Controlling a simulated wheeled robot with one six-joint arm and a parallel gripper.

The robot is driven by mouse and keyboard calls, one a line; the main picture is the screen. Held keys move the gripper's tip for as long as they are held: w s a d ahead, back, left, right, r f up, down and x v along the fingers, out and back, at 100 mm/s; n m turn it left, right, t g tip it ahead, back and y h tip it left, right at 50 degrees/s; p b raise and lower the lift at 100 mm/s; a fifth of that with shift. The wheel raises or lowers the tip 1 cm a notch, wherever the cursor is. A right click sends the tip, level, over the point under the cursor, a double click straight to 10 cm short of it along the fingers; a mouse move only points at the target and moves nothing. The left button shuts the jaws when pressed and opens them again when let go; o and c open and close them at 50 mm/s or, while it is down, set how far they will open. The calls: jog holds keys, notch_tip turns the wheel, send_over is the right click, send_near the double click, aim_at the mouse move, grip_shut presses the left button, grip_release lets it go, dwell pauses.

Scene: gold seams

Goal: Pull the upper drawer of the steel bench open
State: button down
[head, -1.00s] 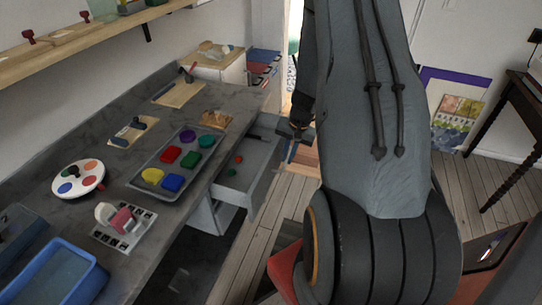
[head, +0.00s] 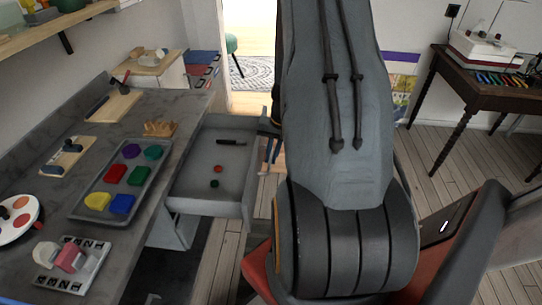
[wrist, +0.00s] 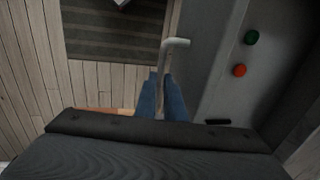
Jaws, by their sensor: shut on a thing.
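The steel bench (head: 170,106) runs along the left in the head view. Its upper drawer (head: 205,207) stands well out from the bench, open at the top. A red and a green round piece and a dark slim tool lie inside. My gripper (head: 270,150) is at the drawer's front, partly hidden behind my arm. In the wrist view, the blue fingers of my gripper (wrist: 160,97) are shut on the drawer's metal handle (wrist: 176,43). The bent end of the handle shows beyond the fingertips. The drawer's inside (wrist: 222,90) shows to the right.
A tray (head: 76,212) of several coloured blocks sits on the bench. A wall shelf (head: 90,14) hangs above it. A dark table (head: 480,90) with a white machine stands at the right. Bare plank floor (head: 430,150) lies between, and a doorway is at the back.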

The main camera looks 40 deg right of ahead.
jog(key=c, duration=1.8)
grip_release()
jog(key=shift+c, duration=0.2)
jog(key=shift+r, duration=0.15)
notch_tip(320, 180, up, 8)
jog(key=s+d, duration=0.1)
jog(key=shift+f, duration=0.25)
jog(key=a+r+n, duration=0.2)
jog(key=a+r, duration=0.1)
jog(key=a, duration=0.4)
jog(key=a+r+n, duration=0.2)
jog(key=a+r, duration=0.1)
jog(key=a, duration=0.4)
jog(key=s+a+r+n, duration=0.2)
jog(key=s+a, duration=0.2)
jog(key=a, duration=0.3)
jog(key=s+a+r+n+g+h, duration=0.1)
jog(key=s+a+r+n, duration=0.2)
jog(key=a, duration=0.4)
jog(key=shift+s+a+r+h, duration=0.2)
jog(key=shift+s+a+h, duration=0.15)
jog(key=shift+s, duration=0.25)
